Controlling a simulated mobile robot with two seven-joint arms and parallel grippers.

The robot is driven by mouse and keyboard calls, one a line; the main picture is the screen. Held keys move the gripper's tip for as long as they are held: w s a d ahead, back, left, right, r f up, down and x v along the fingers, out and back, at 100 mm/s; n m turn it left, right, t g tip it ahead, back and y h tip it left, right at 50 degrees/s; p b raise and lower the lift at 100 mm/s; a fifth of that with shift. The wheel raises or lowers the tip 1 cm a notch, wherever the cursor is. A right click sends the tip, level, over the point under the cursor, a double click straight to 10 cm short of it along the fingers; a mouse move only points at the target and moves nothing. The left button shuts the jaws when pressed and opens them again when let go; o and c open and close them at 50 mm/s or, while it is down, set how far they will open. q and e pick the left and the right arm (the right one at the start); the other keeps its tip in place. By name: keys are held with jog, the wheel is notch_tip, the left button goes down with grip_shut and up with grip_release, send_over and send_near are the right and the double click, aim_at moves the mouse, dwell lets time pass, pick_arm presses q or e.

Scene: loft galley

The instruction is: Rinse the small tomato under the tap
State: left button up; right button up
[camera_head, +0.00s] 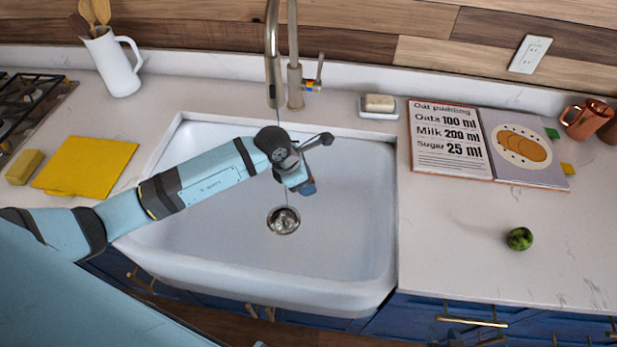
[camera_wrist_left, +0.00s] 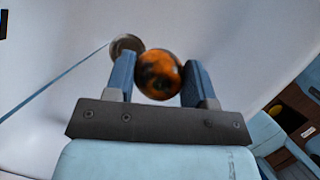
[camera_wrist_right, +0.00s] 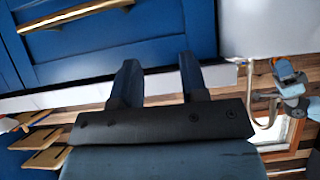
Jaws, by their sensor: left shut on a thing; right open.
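The small tomato (camera_wrist_left: 158,76), orange with dark patches, sits between the fingers of my left gripper (camera_wrist_left: 158,70), which is shut on it. In the head view my left gripper (camera_head: 303,185) is over the sink basin (camera_head: 345,215), and the tomato is mostly hidden there. The tap (camera_head: 273,60) stands behind the sink. A thin water stream (camera_head: 287,197) falls from its spout toward the drain (camera_head: 284,220). In the left wrist view the stream (camera_wrist_left: 55,82) passes left of the tomato, apparently apart from it. My right gripper (camera_wrist_right: 158,78) is open and empty, facing blue cabinets.
A dark green round fruit (camera_head: 519,238) lies on the right counter. An open recipe book (camera_head: 452,165), a soap dish (camera_head: 379,112) and a copper mug (camera_head: 587,119) stand behind. At left are a yellow cloth (camera_head: 85,165), a sponge (camera_head: 24,167) and a white jug (camera_head: 112,65).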

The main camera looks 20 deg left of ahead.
pick_arm(q)
jog(key=w+a+f+b, duration=0.2)
jog(key=w+a+b, duration=0.3)
jog(key=a, duration=0.5)
jog(key=w, duration=0.2)
jog(key=shift+w+a+f, duration=0.2)
jog(key=shift+w+f, duration=0.1)
jog(key=shift+w+d, duration=0.1)
jog(key=shift+w, duration=0.05)
dwell(0.5)
jog(key=shift+w+d+b, duration=0.25)
jog(key=shift+w+b, duration=0.1)
jog(key=shift+b, duration=0.1)
jog(key=shift+s, duration=0.15)
jog(key=shift+s+a, duration=0.35)
jog(key=shift+s, duration=0.05)
jog(key=shift+w+d, duration=0.1)
jog(key=shift+w, duration=0.05)
